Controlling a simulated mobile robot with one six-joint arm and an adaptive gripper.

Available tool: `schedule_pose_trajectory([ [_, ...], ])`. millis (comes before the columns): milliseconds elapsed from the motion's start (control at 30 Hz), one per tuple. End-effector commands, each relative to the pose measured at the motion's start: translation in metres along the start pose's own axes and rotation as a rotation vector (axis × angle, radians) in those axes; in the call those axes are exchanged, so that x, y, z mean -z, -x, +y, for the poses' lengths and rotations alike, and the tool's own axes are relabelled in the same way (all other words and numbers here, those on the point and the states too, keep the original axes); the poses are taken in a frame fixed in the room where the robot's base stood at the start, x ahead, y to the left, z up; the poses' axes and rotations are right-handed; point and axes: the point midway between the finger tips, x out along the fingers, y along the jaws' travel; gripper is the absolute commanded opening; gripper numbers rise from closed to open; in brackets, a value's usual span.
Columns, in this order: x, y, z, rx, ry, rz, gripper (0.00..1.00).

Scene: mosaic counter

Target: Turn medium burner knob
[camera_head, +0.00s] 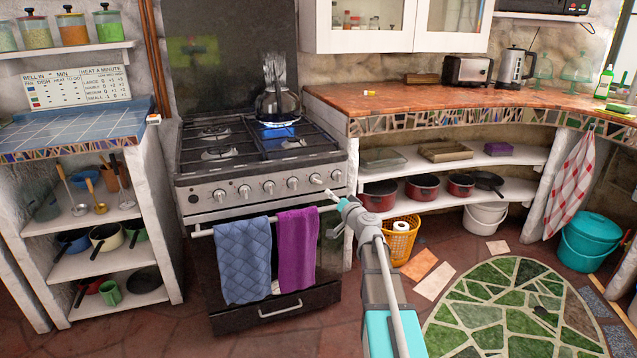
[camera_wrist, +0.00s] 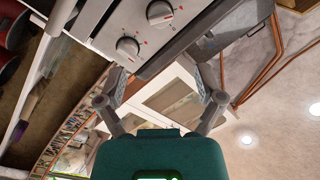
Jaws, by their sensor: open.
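The stove (camera_head: 262,170) has a row of several round knobs on its steel front panel. The knobs toward the right end (camera_head: 315,178) are closest to my gripper (camera_head: 332,196), which is in front of the panel's right part. One knob lies near the left finger; contact cannot be told. No label shows which knob is the medium burner's.
A kettle (camera_head: 278,104) stands on a back burner with a blue flame and steam. A blue towel (camera_head: 243,262) and a purple towel (camera_head: 297,250) hang on the oven rail (camera_head: 202,233) below the knobs. The counter (camera_head: 430,97) is at right.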

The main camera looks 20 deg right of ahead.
Motion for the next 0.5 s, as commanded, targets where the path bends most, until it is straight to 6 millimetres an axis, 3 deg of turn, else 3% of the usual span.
schedule_pose_trajectory([
  [500,0.000,-0.076,0.000,0.001,0.000,-0.001,0.86],
])
